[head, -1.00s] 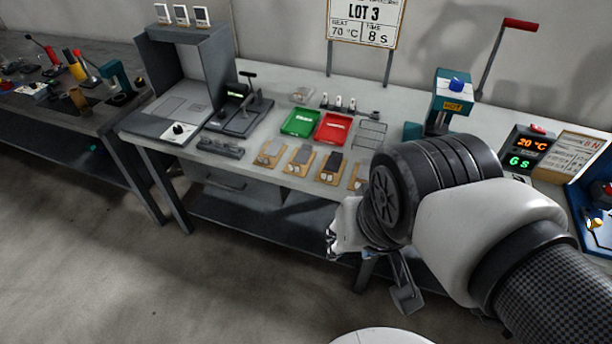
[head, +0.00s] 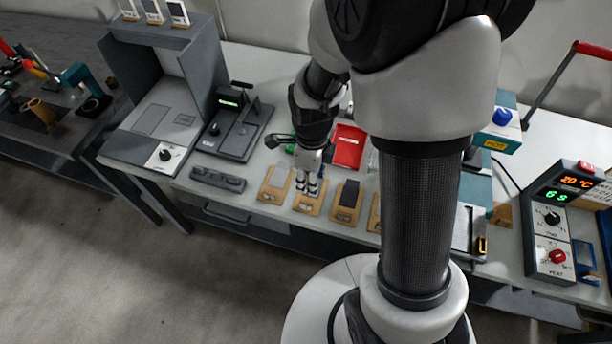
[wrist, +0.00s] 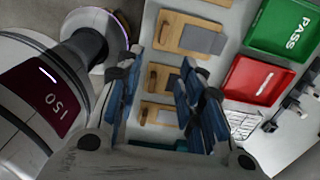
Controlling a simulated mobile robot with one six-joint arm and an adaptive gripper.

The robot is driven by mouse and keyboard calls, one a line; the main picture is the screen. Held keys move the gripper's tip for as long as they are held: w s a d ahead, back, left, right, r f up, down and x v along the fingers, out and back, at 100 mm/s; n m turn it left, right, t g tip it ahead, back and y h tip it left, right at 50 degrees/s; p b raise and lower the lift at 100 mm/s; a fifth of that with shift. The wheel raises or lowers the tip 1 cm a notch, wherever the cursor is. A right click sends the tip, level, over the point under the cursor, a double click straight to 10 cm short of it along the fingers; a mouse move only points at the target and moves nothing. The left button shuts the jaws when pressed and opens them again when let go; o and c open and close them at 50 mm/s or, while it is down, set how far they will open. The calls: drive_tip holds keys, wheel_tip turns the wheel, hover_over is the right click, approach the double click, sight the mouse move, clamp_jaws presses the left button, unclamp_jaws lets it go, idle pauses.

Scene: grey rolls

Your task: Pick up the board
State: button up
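Several wooden boards stand in a row along the bench's front edge, bearing flat grey pieces. In the head view I see the leftmost board (head: 268,194), a second board (head: 308,206) and a third board (head: 344,212); another is partly hidden by my arm. My gripper (head: 307,188) points down over the second board and hides its middle. In the wrist view my gripper (wrist: 163,93) has its two fingers apart, with wooden boards (wrist: 164,36) in view beyond and between them. I see nothing held. I cannot tell whether the fingertips touch the board.
A red tray (head: 350,146) lies behind the boards; a green tray (wrist: 288,28) marked PASS is beside it. A grey lever device (head: 237,125), an open grey booth (head: 158,115) and a dark grey holder (head: 218,179) stand left. A control box (head: 556,230) stands right.

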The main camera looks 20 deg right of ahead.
drive_tip(key=b, duration=0.3)
hover_over(308, 203)
drive_tip(key=f, duration=0.9)
drive_tip(key=shift+s+d+f, duration=0.1)
drive_tip(key=shift+s+d, duration=0.1)
drive_tip(key=shift+s, duration=0.15)
drive_tip(key=f+b, duration=0.1)
drive_tip(key=f, duration=0.1)
drive_tip(key=f+b, duration=0.1)
drive_tip(key=f, duration=0.3)
drive_tip(key=shift+w+a+f+b, duration=0.2)
drive_tip(key=shift+w+b, duration=0.15)
drive_tip(key=shift+b, duration=0.05)
drive_tip(key=shift+r, duration=0.1)
drive_tip(key=shift+c, duration=0.4)
clamp_jaws()
